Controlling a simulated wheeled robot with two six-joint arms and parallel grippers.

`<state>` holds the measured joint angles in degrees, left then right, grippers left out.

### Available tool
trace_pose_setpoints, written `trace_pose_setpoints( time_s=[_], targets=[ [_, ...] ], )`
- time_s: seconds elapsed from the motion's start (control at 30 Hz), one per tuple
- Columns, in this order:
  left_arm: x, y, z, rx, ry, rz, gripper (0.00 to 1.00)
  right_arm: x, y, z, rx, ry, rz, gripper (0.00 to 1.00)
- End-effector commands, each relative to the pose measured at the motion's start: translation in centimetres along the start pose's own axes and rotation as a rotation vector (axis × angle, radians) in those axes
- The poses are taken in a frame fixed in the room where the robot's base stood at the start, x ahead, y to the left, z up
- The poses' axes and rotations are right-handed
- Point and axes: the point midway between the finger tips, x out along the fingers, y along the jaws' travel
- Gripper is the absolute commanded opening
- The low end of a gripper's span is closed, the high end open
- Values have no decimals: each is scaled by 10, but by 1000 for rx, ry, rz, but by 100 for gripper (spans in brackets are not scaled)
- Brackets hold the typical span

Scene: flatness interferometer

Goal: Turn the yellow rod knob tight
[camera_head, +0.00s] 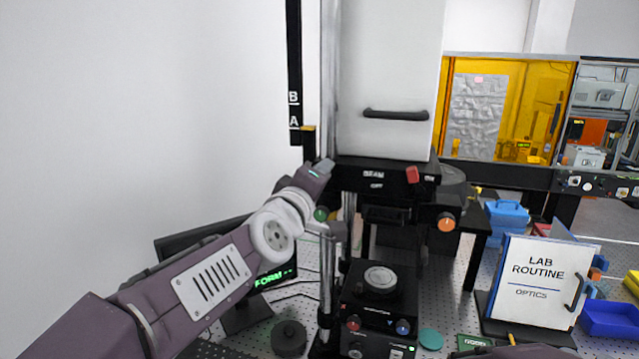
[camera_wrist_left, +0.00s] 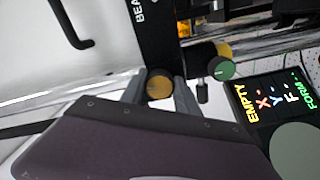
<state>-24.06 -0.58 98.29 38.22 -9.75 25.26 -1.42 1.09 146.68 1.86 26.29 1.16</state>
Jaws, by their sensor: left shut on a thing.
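The yellow rod knob (camera_wrist_left: 159,86) shows in the left wrist view as a round, dull yellow face between the two grey fingers of my left gripper (camera_wrist_left: 159,95). The fingers are shut on it, one on each side. In the head view my left gripper (camera_head: 324,168) reaches the rod beside the black beam housing (camera_head: 375,176), and the yellow knob is hidden there behind the gripper. My right gripper is not seen in either view.
A green knob (camera_wrist_left: 222,68) sits close beside the gripped knob, and a monitor (camera_wrist_left: 272,108) stands below it. A lab routine binder (camera_head: 535,284) stands at right.

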Motion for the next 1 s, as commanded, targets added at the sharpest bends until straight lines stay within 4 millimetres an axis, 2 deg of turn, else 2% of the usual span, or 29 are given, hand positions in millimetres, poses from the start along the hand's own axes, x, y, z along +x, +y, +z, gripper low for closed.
trace_pose_setpoints(
  time_s=[0.4, 1.0],
  targets=[
    [0, 2, -2, -205, 6, 5, 0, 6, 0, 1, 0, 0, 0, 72],
    [0, 2, -2, -243, 5, 4, 0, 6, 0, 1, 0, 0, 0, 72]
  ],
)
